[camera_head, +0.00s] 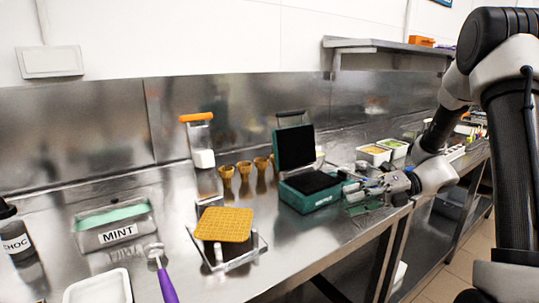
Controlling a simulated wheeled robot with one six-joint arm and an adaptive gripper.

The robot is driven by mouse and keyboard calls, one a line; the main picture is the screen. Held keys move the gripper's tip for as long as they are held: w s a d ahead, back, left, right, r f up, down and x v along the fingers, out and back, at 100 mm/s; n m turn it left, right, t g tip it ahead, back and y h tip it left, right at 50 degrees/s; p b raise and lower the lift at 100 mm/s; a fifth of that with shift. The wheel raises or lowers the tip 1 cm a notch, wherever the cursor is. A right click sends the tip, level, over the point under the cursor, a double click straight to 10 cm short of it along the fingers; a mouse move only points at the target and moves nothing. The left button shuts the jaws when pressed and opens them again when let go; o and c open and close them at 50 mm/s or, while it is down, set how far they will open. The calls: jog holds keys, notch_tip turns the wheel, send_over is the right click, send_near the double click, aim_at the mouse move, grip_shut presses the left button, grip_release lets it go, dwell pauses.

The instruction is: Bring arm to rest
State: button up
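My arm (514,140) stands at the right edge and reaches down and left over the counter's front edge. My gripper (354,190) points left, just right of an open green box (310,200) with a dark interior and raised lid. Its metal fingers overlap the box's right end in the picture, so I cannot tell whether they touch it. The fingers are small and cluttered against the steel, and I cannot make out whether they are open or whether they hold anything.
A yellow waffle sheet (224,224) lies on a metal stand. Several cones (244,170) stand behind it. A MINT tub (114,231), a purple-handled scoop (167,285), a white tray (98,289) and a CHOC bottle (15,236) are at left. Food tubs (374,155) stand behind my gripper.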

jog(key=s+d+r+n+h, duration=0.2)
jog(key=s+r+n+h, duration=0.15)
jog(key=s+n, duration=0.4)
jog(key=s+d+r+n+h, duration=0.2)
jog(key=s+n+h, duration=0.3)
jog(key=s+n, duration=0.3)
jog(key=s+d+r+n+t+h, duration=0.2)
jog(key=d+n, duration=0.3)
jog(key=n, duration=0.3)
jog(key=s+d+r+n+t+h, duration=0.3)
jog(key=d+n+h, duration=0.1)
jog(key=n, duration=0.4)
jog(key=shift+s+d, duration=0.2)
jog(key=shift+d, duration=0.25)
